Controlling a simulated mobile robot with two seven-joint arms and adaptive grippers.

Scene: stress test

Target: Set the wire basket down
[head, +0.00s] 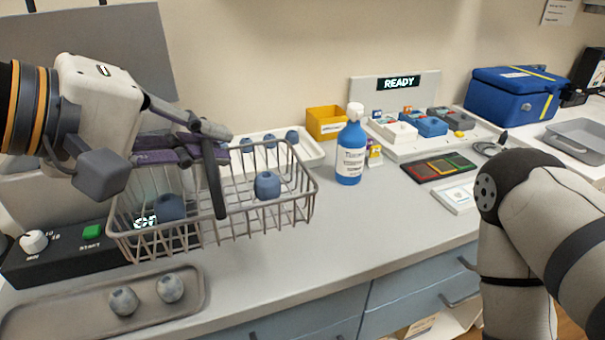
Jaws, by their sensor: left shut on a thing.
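The grey wire basket (275,216) is at the left of the head view, in front of the black-fronted device. It looks roughly level and holds a blue round piece (267,185) at its right and another (171,207) at its left. My left gripper (214,160) reaches over the basket from the left and is shut on it, with one dark finger hanging down inside the basket's outline. The exact grip is partly hidden by the gripper. I cannot tell whether the basket's underside touches anything. My right arm shows at the right, but its gripper is out of view.
A grey tray (60,322) with two blue round pieces lies at the front left. A black device front with a green start button (92,231) is beside the basket. A blue bottle (351,150) stands right of it. The counter (370,235) between basket and right arm is clear.

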